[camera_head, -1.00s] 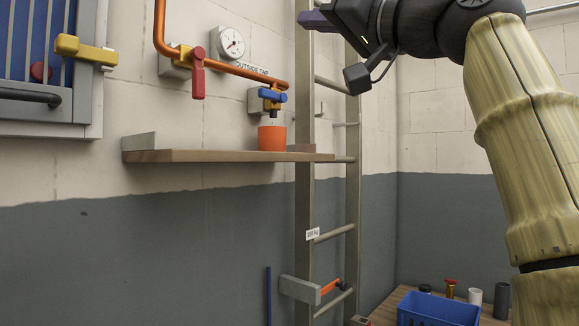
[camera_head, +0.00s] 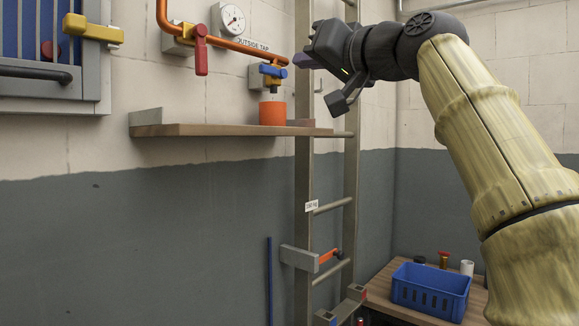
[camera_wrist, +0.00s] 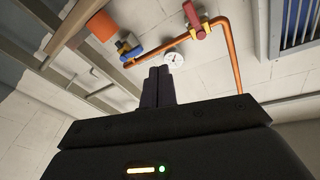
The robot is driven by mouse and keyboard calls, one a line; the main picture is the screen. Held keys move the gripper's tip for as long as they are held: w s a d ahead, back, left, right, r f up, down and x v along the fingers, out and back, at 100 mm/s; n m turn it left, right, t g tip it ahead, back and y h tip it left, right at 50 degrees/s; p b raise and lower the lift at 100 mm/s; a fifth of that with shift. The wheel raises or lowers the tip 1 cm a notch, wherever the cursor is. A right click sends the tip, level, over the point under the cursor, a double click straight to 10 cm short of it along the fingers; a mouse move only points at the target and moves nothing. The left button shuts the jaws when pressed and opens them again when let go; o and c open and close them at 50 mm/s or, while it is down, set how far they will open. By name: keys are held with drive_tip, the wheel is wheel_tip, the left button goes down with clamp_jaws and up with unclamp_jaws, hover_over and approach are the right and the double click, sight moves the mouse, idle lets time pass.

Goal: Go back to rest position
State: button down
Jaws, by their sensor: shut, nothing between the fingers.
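My gripper (camera_head: 303,61) is in front of the ladder, to the right of the outside tap, with its fingers toward the left. In the wrist view its two fingers (camera_wrist: 158,87) lie side by side, shut and empty. The outside tap (camera_head: 268,75) has a blue handle and sits above an orange cup (camera_head: 272,113) on a wooden shelf (camera_head: 220,130). In the wrist view the tap (camera_wrist: 128,48) and the cup (camera_wrist: 101,27) show at the upper left. My gripper touches none of these as far as I can see.
A metal ladder (camera_head: 304,180) stands behind my arm. A copper pipe with a red-handled valve (camera_head: 201,55) and a gauge (camera_head: 232,18) are on the wall. A blue crate (camera_head: 430,290) is on a bench at lower right. A yellow-handled cabinet (camera_head: 50,55) is at upper left.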

drive_tip(key=w+f+m+h, duration=0.2)
drive_tip(key=w+f+h, duration=0.1)
drive_tip(key=w+f, duration=0.55)
drive_tip(key=w+d+f+m+g+h+p, duration=0.1)
drive_tip(key=d+f+g+h, duration=0.2)
drive_tip(key=f, duration=1.2)
drive_tip(key=d+f+m+g+h, duration=0.1)
drive_tip(key=d+f+g+h, duration=0.15)
drive_tip(key=f, duration=1.35)
drive_tip(key=s+d+f+g+h, duration=0.1)
drive_tip(key=s+d+f+g, duration=0.2)
drive_tip(key=s+f, duration=0.9)
drive_tip(key=s+d+f+g+h+p, duration=0.1)
drive_tip(key=s+d+f+g+h, duration=0.1)
drive_tip(key=s+f, duration=1.1)
wheel_tip(320, 180, down, 4)
drive_tip(key=shift+d+f+g, duration=0.1)
drive_tip(key=shift+d+g, duration=0.75)
drive_tip(key=shift+g, duration=0.2)
drive_tip(key=shift+h, duration=0.25)
